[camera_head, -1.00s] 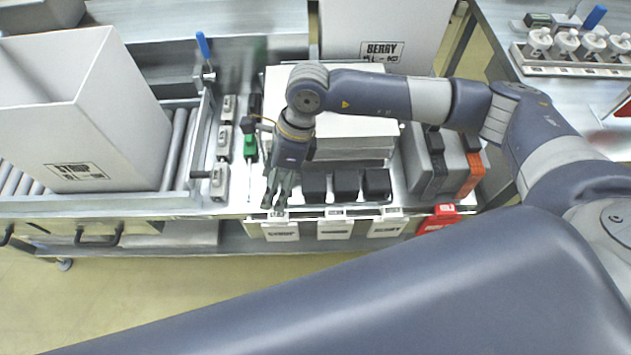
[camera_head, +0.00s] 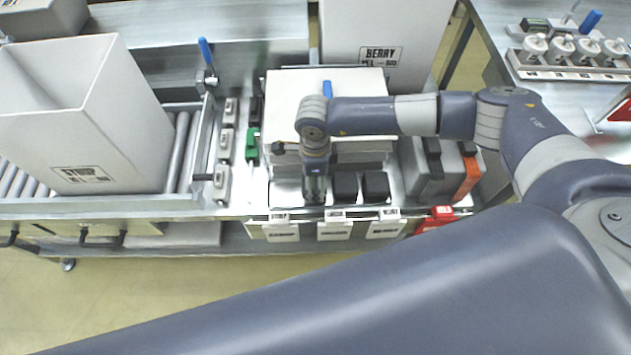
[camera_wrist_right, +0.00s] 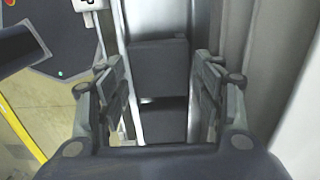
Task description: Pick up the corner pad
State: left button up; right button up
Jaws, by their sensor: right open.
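The corner pads look like dark blocks in a row on a light tray (camera_head: 289,190) at the bench front. In the head view, a middle pad (camera_head: 345,187) and a right pad (camera_head: 376,187) show; my right gripper (camera_head: 314,194) covers the left end of the row. The right gripper points down there, open. In the right wrist view, its fingers (camera_wrist_right: 160,78) stand either side of a dark pad (camera_wrist_right: 158,66), with gaps on both sides. Another dark pad (camera_wrist_right: 163,122) lies lower, partly hidden by the gripper body. My left gripper is not in view.
A white stack (camera_head: 285,100) stands directly behind the row. A grey block with an orange strip (camera_head: 468,178) is to the right. White labels (camera_head: 334,230) hang along the front edge. A large open white box (camera_head: 110,150) stands on rollers at left.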

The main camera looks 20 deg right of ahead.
jog(key=shift+f, duration=1.05)
jog(key=c, duration=0.6)
jog(key=shift+c, duration=0.2)
jog(key=shift+r, duration=0.15)
